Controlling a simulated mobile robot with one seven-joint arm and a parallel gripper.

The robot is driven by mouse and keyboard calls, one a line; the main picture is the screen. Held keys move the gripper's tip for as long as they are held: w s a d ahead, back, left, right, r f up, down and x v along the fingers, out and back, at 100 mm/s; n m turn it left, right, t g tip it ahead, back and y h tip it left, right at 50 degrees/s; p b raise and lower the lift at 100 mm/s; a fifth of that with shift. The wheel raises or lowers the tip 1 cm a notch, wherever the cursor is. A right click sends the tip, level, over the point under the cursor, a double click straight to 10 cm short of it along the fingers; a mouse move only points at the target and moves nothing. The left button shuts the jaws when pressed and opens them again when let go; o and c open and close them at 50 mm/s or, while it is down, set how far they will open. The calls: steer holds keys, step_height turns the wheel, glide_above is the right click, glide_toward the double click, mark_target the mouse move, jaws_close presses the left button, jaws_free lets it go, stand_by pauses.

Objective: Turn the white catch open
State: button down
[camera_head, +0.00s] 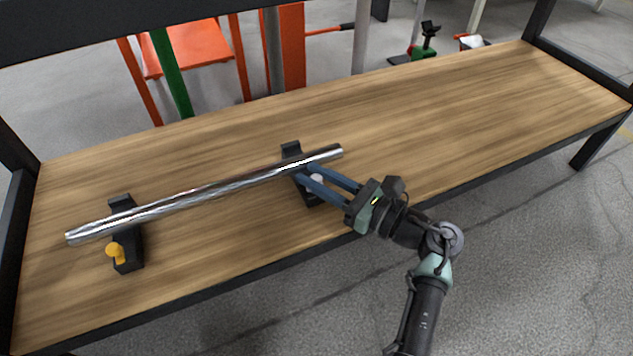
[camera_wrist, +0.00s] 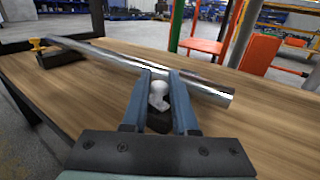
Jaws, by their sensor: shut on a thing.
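The white catch (camera_wrist: 158,92) shows between my gripper's two blue fingers in the wrist view. In the head view only a small white part of it (camera_head: 317,179) shows between the fingers. My gripper (camera_head: 304,174) is shut on the catch, at the right-hand black support (camera_head: 291,150). The fingers also show in the wrist view (camera_wrist: 159,76). A shiny metal bar (camera_head: 210,191) lies across the right support and the left black support (camera_head: 122,205).
A yellow catch (camera_head: 116,251) sits on the front of the left support. The wooden bench top (camera_head: 440,120) is clear to the right. A dark frame edges the bench, with posts at its ends. Orange and green equipment stands behind it.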

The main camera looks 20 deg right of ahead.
steer(key=shift+f+n+g+y+b, duration=0.1)
steer(key=shift+n+g+y+b, duration=0.45)
steer(key=shift+n+g+y, duration=1)
steer(key=shift+y, duration=0.35)
steer(key=c, duration=0.7)
jaws_free()
steer(key=p+v, duration=0.3)
steer(key=v, duration=1)
